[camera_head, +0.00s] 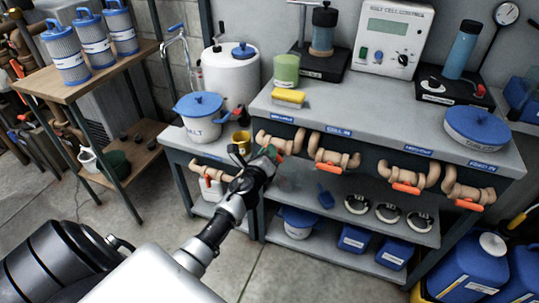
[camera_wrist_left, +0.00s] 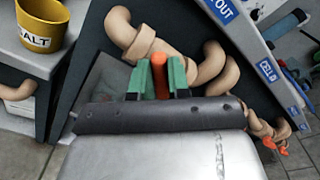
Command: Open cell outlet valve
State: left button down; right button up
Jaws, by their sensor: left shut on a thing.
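The outlet valve is the leftmost tan pipe fitting (camera_head: 287,140) under the front edge of the bench in the head view. Its tan pipe also shows in the left wrist view (camera_wrist_left: 133,38), below a blue label ending in "OUT" (camera_wrist_left: 222,8). My left gripper (camera_head: 262,155) reaches this valve from the front. In the left wrist view its green fingers (camera_wrist_left: 158,80) are shut on the valve's orange handle (camera_wrist_left: 158,72), one on each side. The handle's lower part is hidden by the gripper. My right gripper is not in view.
Several similar valves with orange handles, such as one labelled nearby (camera_head: 337,160), line the bench edge (camera_head: 400,150) to the right. A yellow salt cup (camera_head: 241,141) and white salt tub (camera_head: 200,128) stand left on a lower table. Open floor lies in front.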

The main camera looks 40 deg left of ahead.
pick_arm(q)
jog(key=n, duration=0.3)
jog(key=f+n+b, duration=0.1)
jog(key=n, duration=0.4)
jog(key=shift+s+a+f+n, duration=0.1)
jog(key=shift+a+f+n, duration=0.15)
jog(key=shift+n, duration=0.45)
jog(key=c, duration=1.1)
grip_release()
jog(key=v, duration=1.1)
jog(key=shift+a, duration=0.1)
